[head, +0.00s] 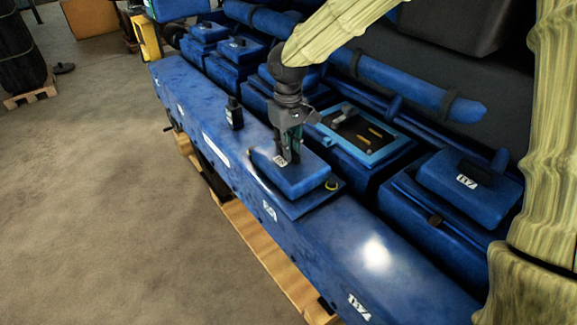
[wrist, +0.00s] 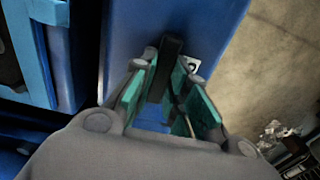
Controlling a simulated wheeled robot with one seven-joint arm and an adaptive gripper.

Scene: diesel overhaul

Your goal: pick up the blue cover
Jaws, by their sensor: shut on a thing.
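The blue cover (head: 308,178) is a flat box-like lid with a white label. It lies on the long blue ledge of the engine, on or just above a flat blue plate. My gripper (head: 289,158) points down at it from above and is shut on its dark handle. In the wrist view the dark handle (wrist: 165,65) stands between the teal finger pads of my gripper (wrist: 175,105), with the blue cover (wrist: 130,40) behind. The fingers hide part of the handle. I cannot tell whether the cover is lifted at all.
An open housing (head: 362,136) with a light-blue rim and brass-coloured parts inside is just right of my gripper. Another covered housing (head: 466,190) is farther right. A small black object (head: 234,112) stands on the ledge to the left.

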